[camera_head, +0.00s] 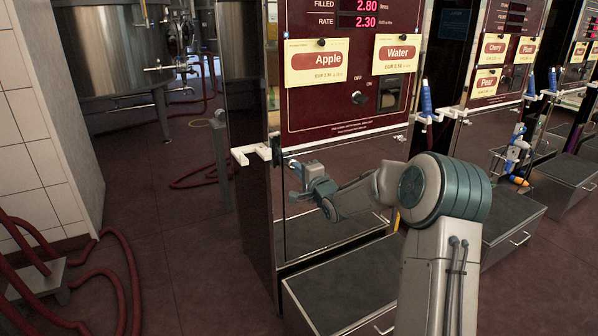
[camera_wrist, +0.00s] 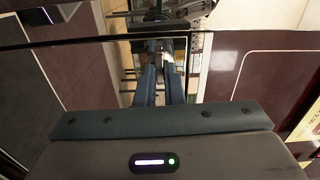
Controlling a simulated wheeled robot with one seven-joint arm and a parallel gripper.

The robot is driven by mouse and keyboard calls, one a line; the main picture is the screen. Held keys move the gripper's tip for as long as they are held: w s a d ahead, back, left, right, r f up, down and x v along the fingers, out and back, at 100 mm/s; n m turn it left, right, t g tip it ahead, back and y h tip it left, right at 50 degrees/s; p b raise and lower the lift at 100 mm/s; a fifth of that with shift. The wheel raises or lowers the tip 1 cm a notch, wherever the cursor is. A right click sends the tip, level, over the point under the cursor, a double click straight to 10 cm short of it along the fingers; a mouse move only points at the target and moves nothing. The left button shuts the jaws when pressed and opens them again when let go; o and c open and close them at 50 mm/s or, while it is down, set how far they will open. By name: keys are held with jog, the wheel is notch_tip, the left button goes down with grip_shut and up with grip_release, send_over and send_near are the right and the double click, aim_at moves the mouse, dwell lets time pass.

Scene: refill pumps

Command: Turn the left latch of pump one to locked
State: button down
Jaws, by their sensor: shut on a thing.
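Pump one is the nearest dark red cabinet (camera_head: 345,90), with Apple and Water cards on its front. Its left latch (camera_head: 277,150) is a small dark part at the cabinet's left front edge, below the panel. My gripper (camera_head: 291,166) is at that latch, reaching in from the right. In the wrist view the two blue-grey fingers (camera_wrist: 162,64) are close together and shut on a dark part at their tips. The fingers hide much of the latch, so I cannot tell its exact turn.
A white bracket (camera_head: 250,153) juts out left of the latch. A grey-topped drawer (camera_head: 345,285) stands out low in front of pump one. Another pump (camera_head: 490,60) stands to the right. Red hoses (camera_head: 115,265) lie on the floor at left.

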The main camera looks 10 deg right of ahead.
jog(key=shift+f+n+b, duration=0.1)
jog(key=shift+n+b, duration=2.7)
jog(key=shift+n, duration=5.9)
jog(key=c, duration=1.5)
grip_release()
jog(key=shift+c, duration=0.2)
